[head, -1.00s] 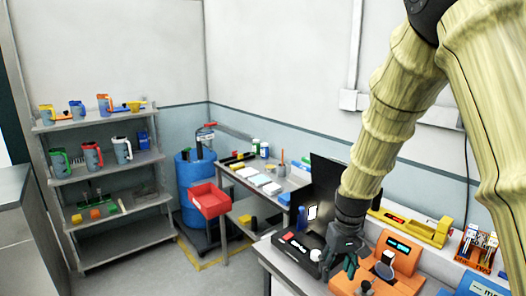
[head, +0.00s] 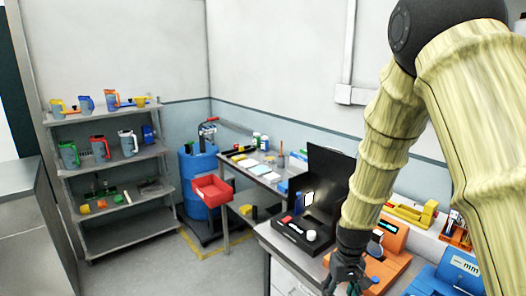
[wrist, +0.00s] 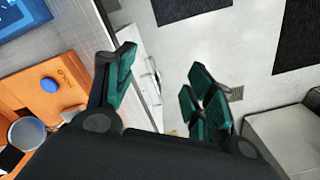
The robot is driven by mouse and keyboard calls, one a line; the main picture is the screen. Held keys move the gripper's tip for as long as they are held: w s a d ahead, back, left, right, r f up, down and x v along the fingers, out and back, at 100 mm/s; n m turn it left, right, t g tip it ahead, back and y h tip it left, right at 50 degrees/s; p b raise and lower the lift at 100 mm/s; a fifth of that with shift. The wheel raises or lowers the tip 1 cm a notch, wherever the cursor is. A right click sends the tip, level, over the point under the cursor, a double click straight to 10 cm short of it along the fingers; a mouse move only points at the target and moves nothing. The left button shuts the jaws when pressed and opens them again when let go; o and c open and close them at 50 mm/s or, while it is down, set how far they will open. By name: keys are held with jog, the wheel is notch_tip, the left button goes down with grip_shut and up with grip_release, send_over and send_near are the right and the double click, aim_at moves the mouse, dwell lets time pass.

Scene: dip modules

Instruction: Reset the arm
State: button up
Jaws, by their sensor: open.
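My gripper (head: 345,283) hangs at the lower end of my arm in the head view, at the front edge of the bench. In the wrist view my gripper (wrist: 165,95) has its green-padded fingers spread apart with nothing between them. Below the fingers are the bench edge and the floor. An orange device (head: 392,240) stands just right of the gripper, partly hidden by my arm. It also shows at the left of the wrist view (wrist: 45,95), with a blue knob and a round cup-like part.
A black tray (head: 290,228) and a dark screen (head: 325,170) stand left of my arm on the bench. A blue device (head: 450,275) is at the right. A shelf (head: 125,215) with several mugs, a red bin (head: 211,190) and a blue drum (head: 197,168) stand farther left.

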jog(key=s+d+f, duration=0.1)
jog(key=s+f, duration=0.5)
jog(key=f, duration=0.6)
jog(key=s+f+b, duration=0.1)
jog(key=s+f, duration=0.5)
jog(key=s, duration=0.3)
jog(key=s+f+m+b, duration=0.1)
jog(key=s+f, duration=0.5)
jog(key=s, duration=0.3)
jog(key=s+f+b, duration=0.1)
jog(key=s+f, duration=0.5)
jog(key=s, duration=0.3)
jog(key=shift+s+f, duration=0.25)
jog(key=shift+f, duration=0.05)
jog(key=shift+d, duration=0.1)
